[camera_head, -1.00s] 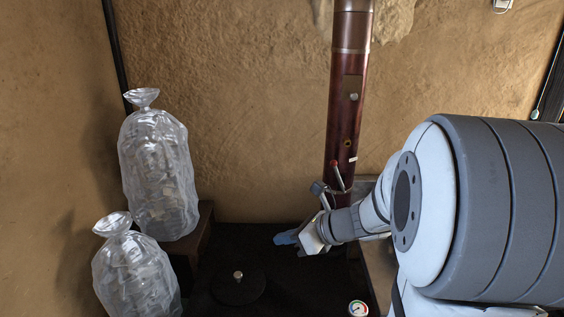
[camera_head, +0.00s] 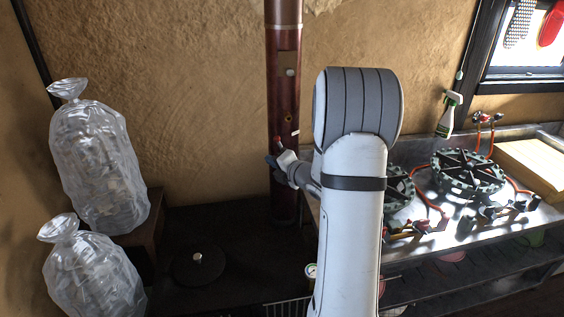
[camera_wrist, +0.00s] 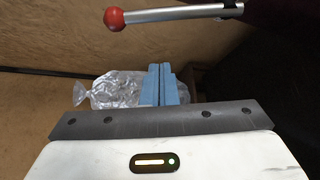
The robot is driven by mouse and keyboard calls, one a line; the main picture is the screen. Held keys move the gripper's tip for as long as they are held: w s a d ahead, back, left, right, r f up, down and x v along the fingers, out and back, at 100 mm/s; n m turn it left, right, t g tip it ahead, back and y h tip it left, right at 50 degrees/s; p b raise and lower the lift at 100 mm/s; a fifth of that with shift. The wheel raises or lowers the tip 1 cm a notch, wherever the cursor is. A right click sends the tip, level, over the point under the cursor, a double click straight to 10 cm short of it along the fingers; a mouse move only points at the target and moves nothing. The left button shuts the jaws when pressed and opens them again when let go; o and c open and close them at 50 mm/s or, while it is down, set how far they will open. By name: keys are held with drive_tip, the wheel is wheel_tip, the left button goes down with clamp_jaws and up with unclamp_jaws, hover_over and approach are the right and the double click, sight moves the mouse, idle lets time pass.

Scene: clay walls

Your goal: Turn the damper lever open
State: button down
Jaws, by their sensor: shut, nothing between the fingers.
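The damper lever is a metal rod with a red ball knob (camera_head: 279,141) on the dark red stovepipe (camera_head: 285,60). In the wrist view the lever (camera_wrist: 180,13) runs nearly level across the top, with its knob at the left end. My gripper (camera_wrist: 161,75) has its blue fingers together with nothing between them. They point toward the lever from below in that view, with a visible gap. In the head view my gripper (camera_head: 272,161) is beside the pipe, just below the knob.
Two clear filled bags (camera_head: 100,165) stand at the left, the rear one on a wooden block. A dark stove top with a round lid (camera_head: 198,262) lies below the pipe. To the right is a metal counter with burners (camera_head: 467,172) and a spray bottle (camera_head: 448,115).

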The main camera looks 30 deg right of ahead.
drive_tip(key=d, duration=0.1)
drive_tip(key=w+d+p, duration=0.1)
drive_tip(key=d+r+p, duration=0.1)
drive_tip(key=shift+w+d+r, duration=0.1)
drive_tip(key=shift+w+d, duration=0.05)
drive_tip(key=shift+w, duration=0.1)
drive_tip(key=m, duration=0.1)
drive_tip(key=d+m+t, duration=0.1)
drive_tip(key=d+r+y, duration=0.1)
drive_tip(key=shift+s+d+m+t, duration=0.25)
drive_tip(key=shift+s+m+t, duration=0.05)
drive_tip(key=shift+s+m, duration=0.1)
drive_tip(key=shift+f, duration=0.1)
